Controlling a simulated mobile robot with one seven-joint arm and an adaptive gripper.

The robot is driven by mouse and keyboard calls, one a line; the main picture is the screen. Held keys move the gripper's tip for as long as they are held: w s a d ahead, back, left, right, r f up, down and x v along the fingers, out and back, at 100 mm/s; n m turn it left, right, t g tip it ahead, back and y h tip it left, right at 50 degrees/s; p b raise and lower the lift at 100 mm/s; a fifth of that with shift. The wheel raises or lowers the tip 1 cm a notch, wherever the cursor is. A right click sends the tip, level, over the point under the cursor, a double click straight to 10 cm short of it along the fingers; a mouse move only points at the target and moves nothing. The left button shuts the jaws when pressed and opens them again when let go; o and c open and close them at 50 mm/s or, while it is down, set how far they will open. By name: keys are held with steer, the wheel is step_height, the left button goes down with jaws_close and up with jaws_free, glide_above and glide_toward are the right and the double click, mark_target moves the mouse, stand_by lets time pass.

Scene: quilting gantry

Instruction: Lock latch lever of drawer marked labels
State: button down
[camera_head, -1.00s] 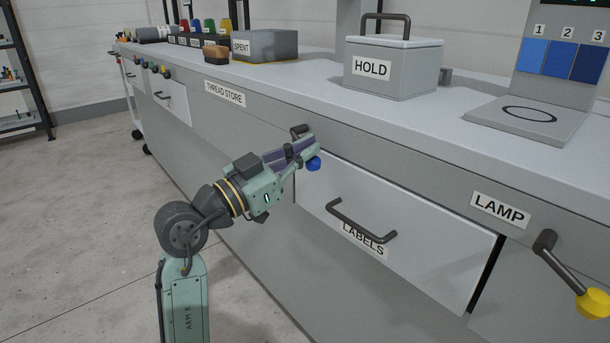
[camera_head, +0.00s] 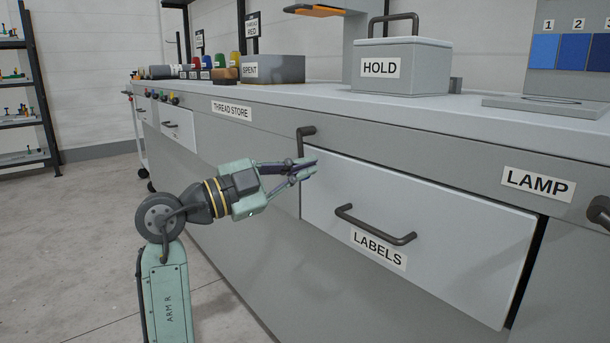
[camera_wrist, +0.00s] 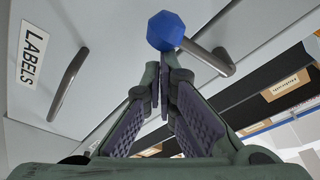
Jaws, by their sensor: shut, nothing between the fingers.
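The drawer marked LABELS (camera_head: 440,215) has a white front, a dark bar handle (camera_head: 375,226) and a LABELS tag (camera_head: 378,248). A dark gap shows along its right edge. Its latch lever (camera_head: 305,133) is at the front's upper left, with the arm pointing down from the pivot in the head view. The lever's blue knob (camera_wrist: 166,30) shows in the wrist view, just beyond my fingertips, its rod (camera_wrist: 208,56) running right. My gripper (camera_head: 312,167) is shut and empty, close to the knob, and hides it in the head view. I cannot tell whether they touch.
A LAMP tag (camera_head: 538,182) and another dark lever (camera_head: 599,212) are at the right. The HOLD box (camera_head: 405,70) and SPENT bin (camera_head: 275,69) stand on the counter above. The THREAD STORE tag (camera_head: 231,110) is left of the latch. Floor at the left is clear.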

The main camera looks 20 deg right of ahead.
steer(key=shift+w+a+f, duration=0.1)
steer(key=shift+w+f, duration=0.05)
steer(key=shift+w, duration=0.1)
stand_by(0.3)
